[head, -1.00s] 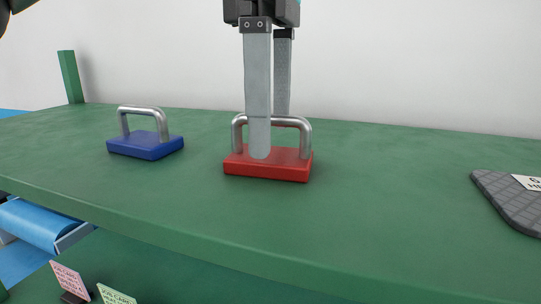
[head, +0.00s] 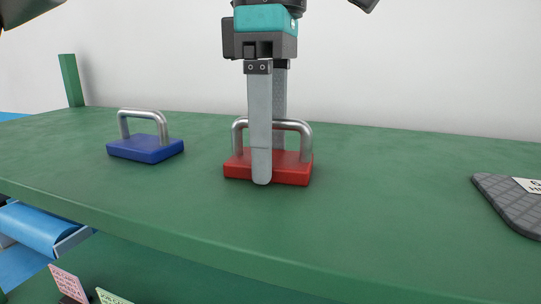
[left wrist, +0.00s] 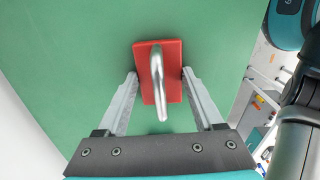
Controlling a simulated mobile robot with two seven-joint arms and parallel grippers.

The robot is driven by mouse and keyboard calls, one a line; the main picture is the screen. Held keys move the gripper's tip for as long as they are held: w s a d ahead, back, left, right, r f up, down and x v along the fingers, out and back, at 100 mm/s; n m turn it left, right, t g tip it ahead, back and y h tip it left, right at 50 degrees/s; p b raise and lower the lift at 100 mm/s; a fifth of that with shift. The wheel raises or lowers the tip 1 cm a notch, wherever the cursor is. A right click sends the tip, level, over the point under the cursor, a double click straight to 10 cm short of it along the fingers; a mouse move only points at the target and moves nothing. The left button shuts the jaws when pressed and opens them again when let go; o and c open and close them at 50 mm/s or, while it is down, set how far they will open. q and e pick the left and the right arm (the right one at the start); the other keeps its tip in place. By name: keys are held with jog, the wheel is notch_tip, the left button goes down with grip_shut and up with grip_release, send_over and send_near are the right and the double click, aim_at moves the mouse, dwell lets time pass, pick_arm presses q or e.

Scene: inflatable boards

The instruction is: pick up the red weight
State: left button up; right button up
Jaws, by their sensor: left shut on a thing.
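The red weight (head: 292,173) is a flat red block with a silver loop handle. It stands on the green board (head: 400,200), and I see no gap under it. My left gripper (head: 270,165) points down over it, one finger in front and one behind. In the left wrist view the red weight (left wrist: 172,88) lies between the fingertips of my left gripper (left wrist: 160,77), which is shut on the block's sides with the handle between the fingers. The front finger hides part of the block and handle. My right gripper is not in view.
A blue weight (head: 146,149) with the same handle stands to the left on the board. A dark grey textured pad (head: 507,200) with a white label lies at the right edge. A green post (head: 71,80) stands at the far left. The board around the red weight is clear.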

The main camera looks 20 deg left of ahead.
pick_arm(q)
grip_shut()
jog(key=shift+r, duration=0.2)
dwell(0.4)
jog(key=shift+r, duration=0.55)
notch_tip(320, 180, up, 6)
jog(key=shift+r+p, duration=0.2)
jog(key=shift+p, duration=0.65)
notch_tip(320, 180, up, 12)
jog(key=p, duration=0.5)
